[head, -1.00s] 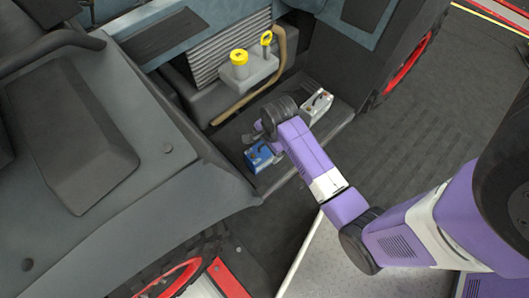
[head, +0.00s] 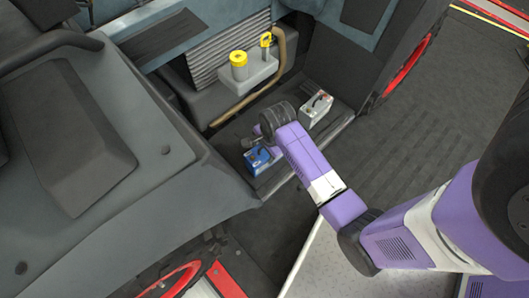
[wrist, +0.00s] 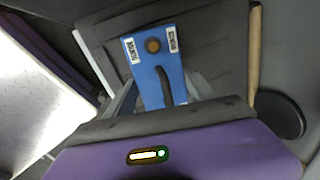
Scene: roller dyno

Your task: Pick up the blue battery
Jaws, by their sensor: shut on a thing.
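The blue battery (head: 258,159) sits on the dark tray (head: 283,181) in the vehicle's open bay, left of a pale battery. In the wrist view the battery's blue top (wrist: 147,72) shows a round brown terminal, two white labels and a dark handle strap. My gripper (head: 257,146) is right over it from above. In the wrist view my gripper (wrist: 162,93) is shut on the blue battery, with a grey finger at each side near the handle. The exact contact and the battery's lower part are hidden.
A white-grey battery (head: 315,107) stands on the same tray close to my wrist. Behind are a reservoir with a yellow cap (head: 238,58), a yellow-topped filler (head: 266,41) and a tan hose (head: 236,112). The dark fender (head: 170,180) is close on the left.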

